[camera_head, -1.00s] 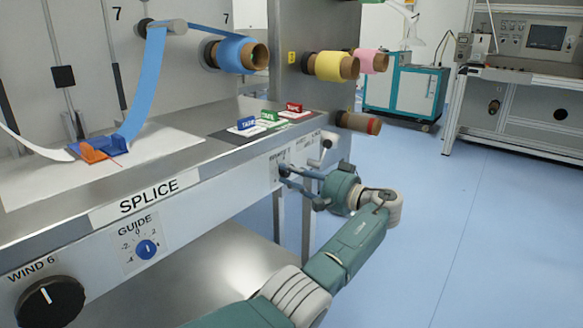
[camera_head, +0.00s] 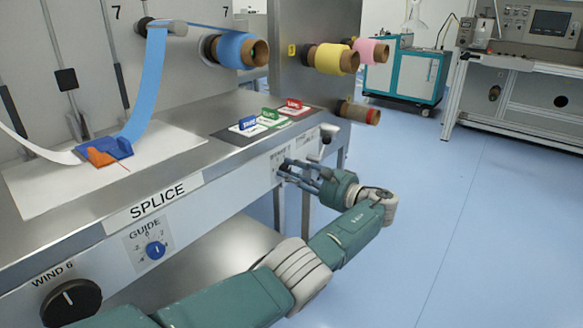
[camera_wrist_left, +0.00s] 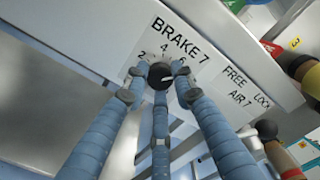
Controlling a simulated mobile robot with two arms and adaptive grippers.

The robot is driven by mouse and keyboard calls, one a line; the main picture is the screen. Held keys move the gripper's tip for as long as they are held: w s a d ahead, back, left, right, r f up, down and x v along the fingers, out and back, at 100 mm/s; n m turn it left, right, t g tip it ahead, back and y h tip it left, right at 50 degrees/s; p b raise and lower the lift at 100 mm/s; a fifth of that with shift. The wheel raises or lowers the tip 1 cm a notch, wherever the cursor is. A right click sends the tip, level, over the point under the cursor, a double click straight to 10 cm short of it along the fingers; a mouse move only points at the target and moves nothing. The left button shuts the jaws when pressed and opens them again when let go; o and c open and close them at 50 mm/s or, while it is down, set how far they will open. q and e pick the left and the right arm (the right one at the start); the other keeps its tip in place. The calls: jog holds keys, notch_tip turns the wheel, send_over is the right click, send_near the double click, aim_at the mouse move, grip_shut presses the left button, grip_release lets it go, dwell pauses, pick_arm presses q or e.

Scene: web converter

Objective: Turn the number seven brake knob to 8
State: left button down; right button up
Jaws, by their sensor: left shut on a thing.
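The black brake 7 knob (camera_wrist_left: 160,75) sits under the BRAKE 7 label on the white front panel in the left wrist view. The scale figures 2, 4 and 6 show around it; an 8 is not visible, and fingers cover part of the dial. A short white mark on the knob points towards the right. My left gripper (camera_wrist_left: 160,92) is shut on the knob, with blue-grey fingers on either side and one below. In the head view my left gripper (camera_head: 284,168) is at the panel's right end, hiding the knob. My right gripper is not in view.
A SPLICE table (camera_head: 60,195) with blue web, GUIDE knob (camera_head: 155,250) and WIND 6 knob (camera_head: 68,300) lie left. Tape rolls (camera_head: 335,60) stick out above. The blue floor at right is clear.

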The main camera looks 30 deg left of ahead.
pick_arm(q)
jog(key=m+p, duration=0.1)
jog(key=m, duration=0.2)
jog(key=shift+f+m, duration=0.1)
jog(key=shift+m, duration=1.4)
jog(key=shift+m+p, duration=0.3)
jog(key=shift+m, duration=0.8)
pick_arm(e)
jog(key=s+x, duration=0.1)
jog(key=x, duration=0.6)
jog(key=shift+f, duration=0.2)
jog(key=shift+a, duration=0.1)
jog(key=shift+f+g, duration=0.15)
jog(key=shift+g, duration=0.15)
pick_arm(q)
jog(key=c, duration=1.4)
grip_release()
jog(key=shift+c, duration=0.2)
